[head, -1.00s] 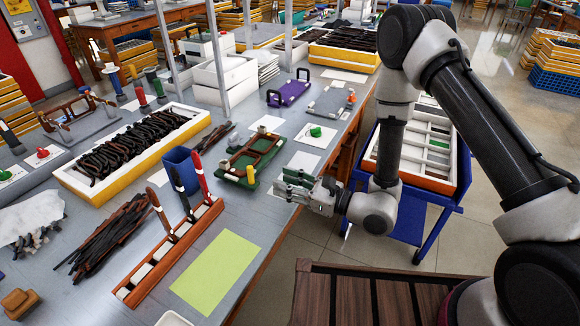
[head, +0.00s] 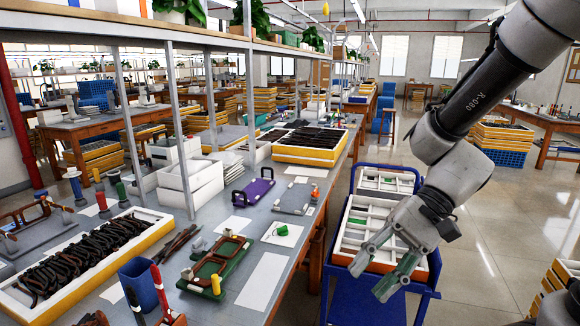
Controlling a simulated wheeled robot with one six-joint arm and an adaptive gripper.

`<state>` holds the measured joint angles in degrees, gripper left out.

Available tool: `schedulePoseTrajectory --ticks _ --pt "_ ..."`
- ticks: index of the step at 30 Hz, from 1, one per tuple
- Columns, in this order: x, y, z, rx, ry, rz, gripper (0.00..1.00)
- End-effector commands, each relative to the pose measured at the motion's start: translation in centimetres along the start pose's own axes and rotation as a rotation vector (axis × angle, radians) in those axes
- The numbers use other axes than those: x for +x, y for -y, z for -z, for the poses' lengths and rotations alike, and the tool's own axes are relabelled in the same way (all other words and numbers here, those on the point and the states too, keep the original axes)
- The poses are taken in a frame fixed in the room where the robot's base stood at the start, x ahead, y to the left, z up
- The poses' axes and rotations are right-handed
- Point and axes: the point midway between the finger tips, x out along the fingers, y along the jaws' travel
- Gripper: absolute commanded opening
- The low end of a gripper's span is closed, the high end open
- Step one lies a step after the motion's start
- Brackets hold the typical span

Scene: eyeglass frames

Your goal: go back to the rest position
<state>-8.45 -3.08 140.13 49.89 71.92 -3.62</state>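My gripper (head: 384,262) hangs at the right of the head view, off the table's right edge. Its two grey-green fingers are spread apart with nothing seen between them. It is in front of the white sectioned tray (head: 352,262), and its fingers overlap the tray's near right part in the picture. How high it is above the tray I cannot tell.
The tray rides on a blue cart (head: 368,309) beside the workbench (head: 262,215). A brown eyeglass frame (head: 226,250) sits on a green fixture (head: 207,277) on the bench. A purple holder (head: 253,192) stands behind it. Open floor (head: 500,235) lies to the right.

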Motion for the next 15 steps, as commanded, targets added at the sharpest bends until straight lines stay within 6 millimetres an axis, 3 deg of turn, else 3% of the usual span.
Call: schedulePoseTrajectory --ticks 3,7,12,15 --pt "-4.5 -3.8 0.0 -0.137 -0.206 -0.160 0.38" --pt "-10.2 -7.4 0.1 -0.259 -0.443 -0.345 0.38" --pt "-17.0 -10.2 -0.6 -0.362 -0.706 -0.541 0.38" --pt "-19.6 -10.9 -1.1 -0.394 -0.801 -0.615 0.38"
